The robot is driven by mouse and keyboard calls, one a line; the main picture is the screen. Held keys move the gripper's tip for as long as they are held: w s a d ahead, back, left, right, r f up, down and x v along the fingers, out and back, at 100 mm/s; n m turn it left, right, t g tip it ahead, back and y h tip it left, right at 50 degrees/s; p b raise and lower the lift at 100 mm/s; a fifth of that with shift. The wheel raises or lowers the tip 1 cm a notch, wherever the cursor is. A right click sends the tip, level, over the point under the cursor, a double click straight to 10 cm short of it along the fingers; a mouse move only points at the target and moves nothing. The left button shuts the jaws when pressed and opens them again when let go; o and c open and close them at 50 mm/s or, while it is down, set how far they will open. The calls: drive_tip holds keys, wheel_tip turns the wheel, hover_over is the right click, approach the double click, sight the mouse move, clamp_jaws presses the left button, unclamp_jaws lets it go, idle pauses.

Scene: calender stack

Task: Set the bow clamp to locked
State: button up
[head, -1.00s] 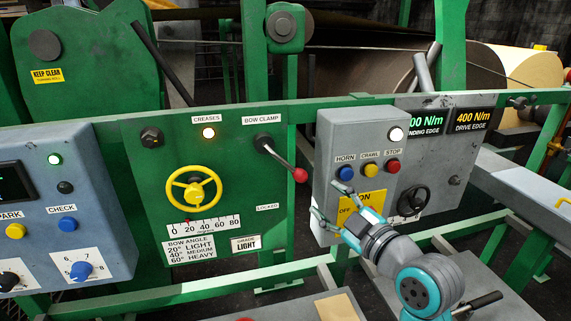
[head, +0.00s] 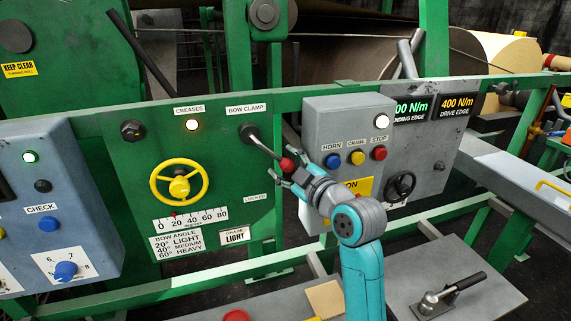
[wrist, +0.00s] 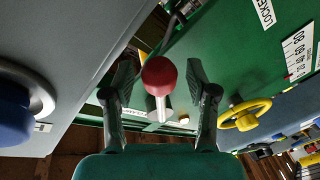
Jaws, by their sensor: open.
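The bow clamp lever (head: 265,148) is a metal rod with a red knob (head: 287,164), on the green panel under the BOW CLAMP label (head: 246,109). It slants down to the right from its pivot. The LOCKED label (head: 257,198) sits lower on the panel, below the lever. My gripper (head: 288,177) is open at the knob. In the wrist view the red knob (wrist: 159,76) shows between the two spread fingers of my gripper (wrist: 160,88), with a gap on each side. I cannot tell how deep the knob sits between them.
The grey box (head: 318,122) with HORN, CRAWL and STOP buttons stands close to the right of the lever. A blue button (wrist: 12,110) is near on the left in the wrist view. A yellow handwheel (head: 179,186) is left on the green panel.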

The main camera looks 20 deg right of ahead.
clamp_jaws()
drive_tip(key=shift+a, duration=0.1)
idle(0.3)
drive_tip(key=shift+a+f+m+t, duration=0.2)
drive_tip(key=shift+a+f+m, duration=0.3)
drive_tip(key=shift+m, duration=0.25)
drive_tip(key=shift+a+f+m+t, duration=0.2)
drive_tip(key=shift+a+f+m, duration=0.2)
drive_tip(key=shift+a+m, duration=0.3)
drive_tip(key=shift+a+f+m, duration=0.3)
drive_tip(key=shift+a+m, duration=0.25)
drive_tip(key=shift+m, duration=0.3)
drive_tip(key=m, duration=0.1)
drive_tip(key=a+m, duration=0.1)
drive_tip(key=a+m+t, duration=0.1)
drive_tip(key=shift+a+f+h, duration=0.2)
drive_tip(key=shift+f+h, duration=0.1)
drive_tip(key=shift+a+m+t+h, duration=0.3)
drive_tip(key=shift+a+m, duration=0.35)
drive_tip(key=shift+m, duration=0.35)
